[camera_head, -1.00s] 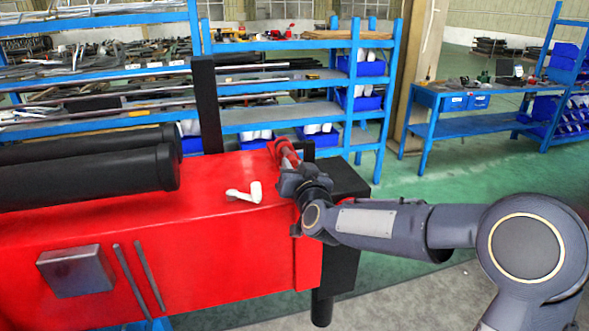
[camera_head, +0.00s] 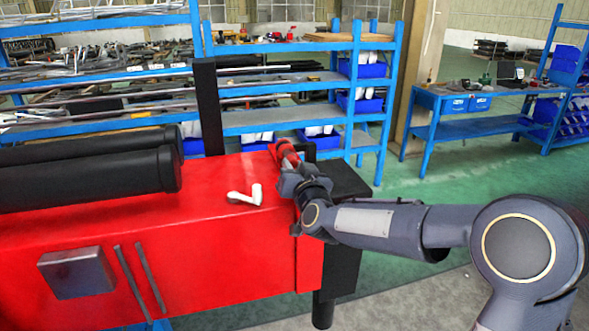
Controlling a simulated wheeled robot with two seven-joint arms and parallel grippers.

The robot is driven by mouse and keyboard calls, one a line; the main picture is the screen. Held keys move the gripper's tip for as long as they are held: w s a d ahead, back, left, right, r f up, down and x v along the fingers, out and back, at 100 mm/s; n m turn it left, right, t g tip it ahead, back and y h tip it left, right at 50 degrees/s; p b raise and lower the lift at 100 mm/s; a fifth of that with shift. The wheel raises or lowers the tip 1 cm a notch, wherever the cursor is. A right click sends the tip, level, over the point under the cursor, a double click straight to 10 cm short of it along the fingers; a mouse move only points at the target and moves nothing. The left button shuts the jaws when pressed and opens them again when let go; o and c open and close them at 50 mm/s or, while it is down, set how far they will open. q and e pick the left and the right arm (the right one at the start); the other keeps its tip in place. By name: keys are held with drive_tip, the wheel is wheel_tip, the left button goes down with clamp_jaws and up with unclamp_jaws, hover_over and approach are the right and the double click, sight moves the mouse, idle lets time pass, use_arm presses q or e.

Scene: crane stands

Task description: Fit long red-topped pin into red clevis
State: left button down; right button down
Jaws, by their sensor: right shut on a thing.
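The red clevis (camera_head: 285,152) stands at the right end of the red beam's top, close to a black upright block. My right gripper (camera_head: 292,170) is right at the clevis, in front of it, and partly covers it. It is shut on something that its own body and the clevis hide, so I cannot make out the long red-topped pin. Whether the pin is in the clevis cannot be seen. My left gripper is not in view.
A white bent piece (camera_head: 247,194) lies on the red beam (camera_head: 200,225), left of my right gripper. Thick black cylinders (camera_head: 85,178) and a black post (camera_head: 209,105) are further left. Blue shelves (camera_head: 260,118) stand behind. The green floor at right is free.

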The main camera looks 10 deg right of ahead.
drive_tip(key=shift+w, duration=1.45)
drive_tip(key=c, duration=1.2)
unclamp_jaws()
drive_tip(key=shift+s+b, duration=0.6)
drive_tip(key=shift+s, duration=1.9)
drive_tip(key=shift+s, duration=0.1)
